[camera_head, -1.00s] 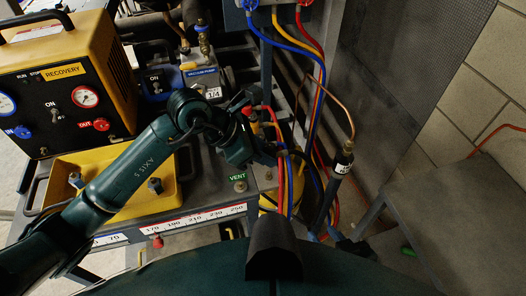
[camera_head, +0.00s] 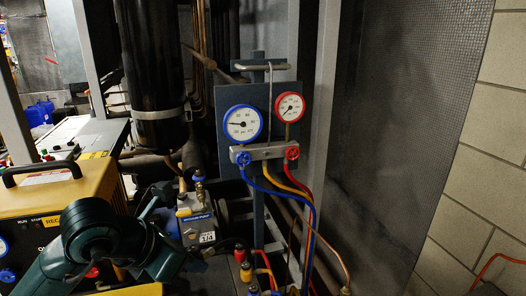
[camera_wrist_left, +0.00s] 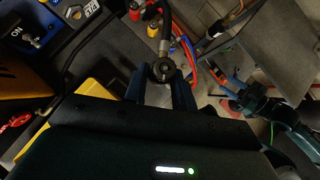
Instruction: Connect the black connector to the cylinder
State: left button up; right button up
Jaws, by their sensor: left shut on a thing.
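In the left wrist view, the black connector (camera_wrist_left: 164,70), a round dark end piece on a dark hose (camera_wrist_left: 165,28), sits between the fingers of my left gripper (camera_wrist_left: 162,88). The gripper is shut on it. In the head view my left arm (camera_head: 95,235) reaches in at the lower left, and the connector cannot be made out. I cannot pick out the cylinder for certain in either view. My right gripper (camera_wrist_left: 232,92) shows small and dark at the right of the left wrist view, and its jaws are unclear.
A gauge manifold (camera_head: 265,152) with blue, yellow and red hoses stands in the middle. The vacuum pump (camera_head: 195,225) is below left of it, the yellow recovery unit (camera_head: 40,205) at far left. A large black vessel (camera_head: 152,70) stands behind. A grey mesh panel (camera_head: 410,130) is at right.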

pick_arm(q)
jog(key=s+a+r+n+t+y, duration=0.1)
jog(key=s+a+r+n+y, duration=0.1)
jog(key=a+r+n+y, duration=0.3)
pick_arm(e)
jog(key=shift+s+d+f, duration=0.15)
jog(key=shift+d+f, duration=0.2)
jog(key=shift+f, duration=0.2)
jog(key=w+a+r+m+g+y, duration=0.1)
jog(key=w+a+r+m+y, duration=0.3)
jog(key=w+r, duration=0.5)
jog(key=w+a+r+m+g+y, duration=0.1)
jog(key=w+a+r+m, duration=0.4)
jog(key=r, duration=0.6)
jog(key=s+r+m+g+h, duration=0.1)
jog(key=s+r+m+g, duration=0.15)
jog(key=r, duration=0.65)
jog(key=s+r+m+g, duration=0.2)
jog(key=r+g, duration=0.2)
jog(key=r, duration=0.5)
pick_arm(q)
jog(key=s+d+f+m+g+h, duration=0.2)
jog(key=d+m+h, duration=0.5)
jog(key=d, duration=0.5)
jog(key=shift+m+g, duration=0.6)
jog(key=shift+m, duration=0.5)
pick_arm(e)
jog(key=x, duration=1.1)
jog(key=shift+a+r, duration=0.1)
jog(key=shift+a, duration=0.2)
